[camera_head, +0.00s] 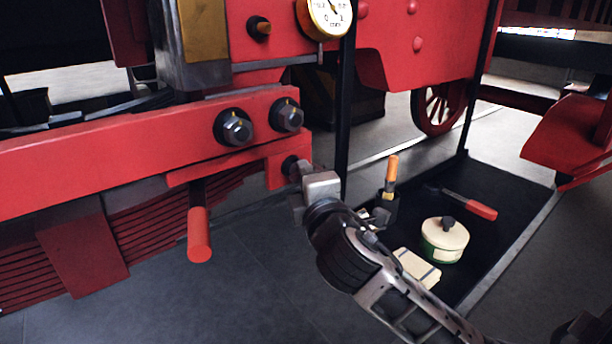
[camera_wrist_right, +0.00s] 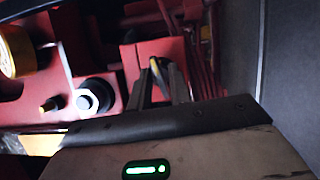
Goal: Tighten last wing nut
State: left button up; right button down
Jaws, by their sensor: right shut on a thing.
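My right gripper (camera_head: 300,174) is at the lower end of a red bracket (camera_head: 278,172), below the long red beam. It is shut on what looks like the wing nut. In the right wrist view, the fingers (camera_wrist_right: 158,78) close around a small piece with a yellow mark, in front of the red block (camera_wrist_right: 158,50). That piece is mostly hidden by the fingers, so its shape and seating cannot be told. In the head view, a dark round part (camera_head: 289,164) shows at the bracket beside the fingertips. My left gripper is not in view.
Two large dark nuts with yellow marks (camera_head: 233,127) (camera_head: 286,115) sit on the beam above. A red handle (camera_head: 199,235) hangs at left. A gauge (camera_head: 329,15) is above. A black mat (camera_head: 520,195) holds a tin (camera_head: 444,240), cloth (camera_head: 416,267) and red-handled tool (camera_head: 480,207).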

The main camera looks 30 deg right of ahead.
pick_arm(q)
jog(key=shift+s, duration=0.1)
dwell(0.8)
pick_arm(e)
jog(key=c, duration=1.6)
grip_release()
jog(key=shift+o, duration=0.2)
jog(key=shift+d, duration=0.1)
